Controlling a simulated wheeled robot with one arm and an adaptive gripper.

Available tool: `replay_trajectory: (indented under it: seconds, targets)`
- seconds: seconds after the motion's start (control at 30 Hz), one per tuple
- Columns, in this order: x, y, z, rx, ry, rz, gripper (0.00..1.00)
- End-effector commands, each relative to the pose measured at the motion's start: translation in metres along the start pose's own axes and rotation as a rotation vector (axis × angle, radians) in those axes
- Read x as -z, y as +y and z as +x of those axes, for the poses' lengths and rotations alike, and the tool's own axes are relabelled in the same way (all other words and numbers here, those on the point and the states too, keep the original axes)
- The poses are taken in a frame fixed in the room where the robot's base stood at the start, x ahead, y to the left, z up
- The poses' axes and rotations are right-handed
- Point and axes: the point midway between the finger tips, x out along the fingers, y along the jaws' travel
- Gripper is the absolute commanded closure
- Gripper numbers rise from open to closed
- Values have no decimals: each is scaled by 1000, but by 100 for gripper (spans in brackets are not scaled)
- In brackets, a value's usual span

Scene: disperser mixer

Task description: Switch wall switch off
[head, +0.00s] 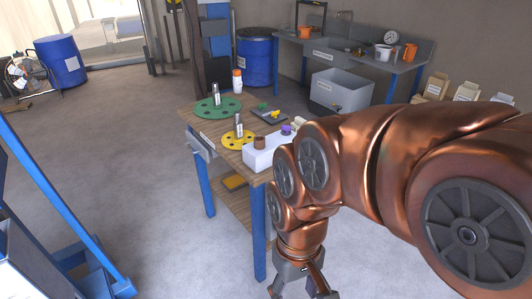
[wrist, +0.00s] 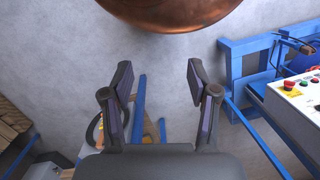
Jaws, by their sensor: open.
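I cannot make out a wall switch in either view. My gripper (head: 298,289) hangs low at the bottom edge of the head view, in front of the wooden table and partly cut off. In the wrist view my gripper (wrist: 160,78) is open and empty, its two dark fingers wide apart over grey floor. A control box (wrist: 290,92) with red, green and yellow controls shows at the right edge of the wrist view, apart from the fingers. I cannot tell whether it includes the switch.
The wooden table (head: 213,127) holds a green disc (head: 207,108), a yellow disc (head: 229,142) and a white block (head: 263,158). A blue frame (head: 60,205) stands at left. A grey bench (head: 349,60) and blue drum (head: 256,60) are behind. Floor at centre-left is clear.

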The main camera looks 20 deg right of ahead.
Motion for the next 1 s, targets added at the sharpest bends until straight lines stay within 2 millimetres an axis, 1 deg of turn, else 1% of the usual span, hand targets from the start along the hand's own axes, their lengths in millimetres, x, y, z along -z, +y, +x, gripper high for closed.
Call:
replay_trajectory:
  seconds: [0.03,0.07,0.1,0.17,0.2,0.27,0.33,0.37,0.4,0.47,0.5,0.57,0.6,0.67,0.7,0.77,0.8,0.87,0.9,0.97,1.0]
  targets:
    - [10,-8,14,42,3,26,32]
    - [17,-15,19,75,7,43,29]
    - [28,-25,25,126,16,65,25]
    - [48,-40,35,212,30,107,25]
    - [64,-51,40,277,41,140,25]
    - [88,-65,45,376,60,193,25]
    - [117,-76,47,492,79,261,25]
    - [130,-80,47,541,91,292,25]
    - [148,-82,46,607,107,335,25]
    - [176,-83,44,706,129,403,25]
    - [195,-80,42,770,146,451,25]
    - [223,-73,38,869,175,524,25]
    - [242,-64,35,934,193,575,25]
    - [269,-48,30,1032,224,653,25]
    - [287,-34,28,1096,244,707,25]
    - [313,-8,25,1192,276,793,25]
    - [329,13,22,1257,303,851,25]
    - [352,48,21,1351,341,938,25]
    - [365,73,21,1414,366,996,25]
    - [380,112,22,1503,404,1081,25]
    - [389,140,24,1561,430,1137,25]
